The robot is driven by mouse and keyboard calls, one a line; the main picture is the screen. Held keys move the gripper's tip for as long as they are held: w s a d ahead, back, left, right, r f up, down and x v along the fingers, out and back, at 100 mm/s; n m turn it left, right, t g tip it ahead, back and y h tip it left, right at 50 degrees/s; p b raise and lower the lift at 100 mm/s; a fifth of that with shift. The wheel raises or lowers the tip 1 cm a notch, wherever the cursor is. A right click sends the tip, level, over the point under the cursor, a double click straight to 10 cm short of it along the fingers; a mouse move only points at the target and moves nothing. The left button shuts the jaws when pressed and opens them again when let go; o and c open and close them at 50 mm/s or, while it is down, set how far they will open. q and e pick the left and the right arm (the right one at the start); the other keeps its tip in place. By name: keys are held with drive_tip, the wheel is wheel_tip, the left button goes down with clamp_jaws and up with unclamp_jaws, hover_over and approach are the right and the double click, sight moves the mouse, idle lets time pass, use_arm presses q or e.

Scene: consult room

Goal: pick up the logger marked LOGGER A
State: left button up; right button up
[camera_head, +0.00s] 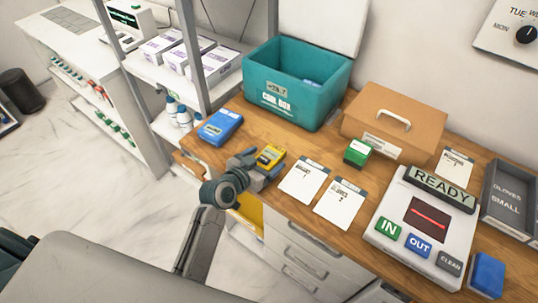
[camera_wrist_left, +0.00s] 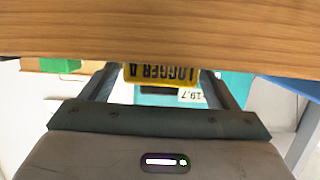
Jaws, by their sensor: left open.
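The yellow logger (camera_head: 271,155) lies near the front edge of the wooden desk, left of the paper cards. In the left wrist view, the logger (camera_wrist_left: 161,74) shows its label LOGGER A upside down. My left gripper (camera_head: 262,167) is open at the desk's front edge, right at the logger. In the wrist view the logger appears between the two spread fingers; I cannot tell whether either finger touches it. The gripper hides part of the logger in the head view. My right gripper is not in view.
A blue device (camera_head: 221,126) lies left of the logger. The teal cool box (camera_head: 290,108) stands open behind. A green box (camera_head: 357,152), a brown case (camera_head: 394,120) and a READY panel (camera_head: 424,222) are to the right. Two cards (camera_head: 303,181) lie right of the gripper.

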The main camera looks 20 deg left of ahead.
sight(269, 155)
use_arm(q)
drive_tip(key=shift+x, duration=1.1)
drive_tip(key=shift+w+d+f, duration=0.15)
drive_tip(key=shift+w, duration=0.05)
drive_tip(key=c, duration=1.2)
drive_tip(key=shift+o, duration=0.2)
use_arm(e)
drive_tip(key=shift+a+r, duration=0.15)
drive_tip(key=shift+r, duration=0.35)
use_arm(q)
drive_tip(key=shift+r, duration=0.5)
wheel_tip(269, 155, up, 2)
drive_tip(key=shift+r+b, duration=0.15)
drive_tip(key=shift+b, duration=0.4)
drive_tip(key=s+a+r+b, duration=0.1)
drive_tip(key=s+a+b, duration=0.1)
drive_tip(key=s+a, duration=0.2)
drive_tip(key=s+a+b, duration=0.2)
drive_tip(key=s+a, duration=0.2)
drive_tip(key=a, duration=0.5)
drive_tip(key=shift+a+r, duration=0.4)
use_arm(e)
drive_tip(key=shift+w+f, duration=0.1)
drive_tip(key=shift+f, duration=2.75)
